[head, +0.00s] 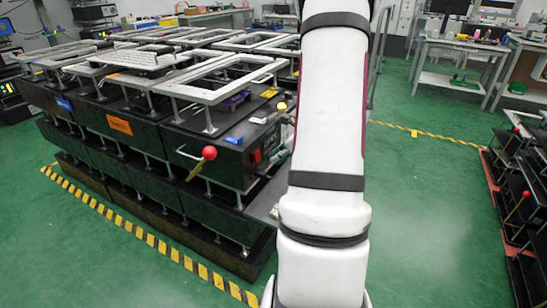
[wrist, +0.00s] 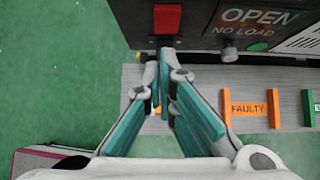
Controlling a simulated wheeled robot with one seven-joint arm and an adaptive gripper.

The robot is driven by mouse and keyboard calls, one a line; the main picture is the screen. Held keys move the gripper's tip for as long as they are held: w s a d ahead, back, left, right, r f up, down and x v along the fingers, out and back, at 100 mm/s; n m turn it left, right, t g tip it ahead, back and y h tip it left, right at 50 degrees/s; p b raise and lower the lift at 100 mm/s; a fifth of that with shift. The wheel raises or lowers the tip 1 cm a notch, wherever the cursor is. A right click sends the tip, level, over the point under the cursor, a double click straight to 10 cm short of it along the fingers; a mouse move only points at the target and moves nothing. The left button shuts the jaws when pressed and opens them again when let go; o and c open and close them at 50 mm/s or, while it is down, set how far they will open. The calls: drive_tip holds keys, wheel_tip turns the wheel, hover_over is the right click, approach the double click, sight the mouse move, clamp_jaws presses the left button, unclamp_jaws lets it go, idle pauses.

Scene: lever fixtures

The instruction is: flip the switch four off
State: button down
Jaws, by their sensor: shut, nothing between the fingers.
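My gripper (wrist: 163,58) is shut and empty in the wrist view, its teal-padded fingers converging at the tips. The tips are just below a red block (wrist: 167,18) on the dark front of a box; I cannot tell whether they touch the dark piece under it. No label reading four is legible, so I cannot tell whether this block is switch four. In the head view my white arm covers part of the scene. A lever with a red ball (head: 209,152) stands out from the dark fixture (head: 160,140) to its left.
Beside the red block are an "OPEN NO LOAD" panel (wrist: 258,22) and a grey knob (wrist: 229,54). Below is a grey ledge with an orange "FAULTY" tag (wrist: 249,108). Green floor (head: 420,220) lies free to the right. Another rack with red-ball levers stands far right.

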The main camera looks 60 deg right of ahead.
drive_tip(key=w+r+p+v, duration=0.1)
drive_tip(key=p+v, duration=0.1)
drive_tip(key=v, duration=0.7)
drive_tip(key=shift+r, duration=0.2)
drive_tip(key=shift+s+p, duration=0.1)
drive_tip(key=shift+p, duration=0.45)
drive_tip(key=shift+s+d+f+g+p, duration=0.1)
drive_tip(key=shift+s+f+g+p, duration=0.35)
drive_tip(key=shift+g+p, duration=0.55)
drive_tip(key=shift+w+f, duration=0.15)
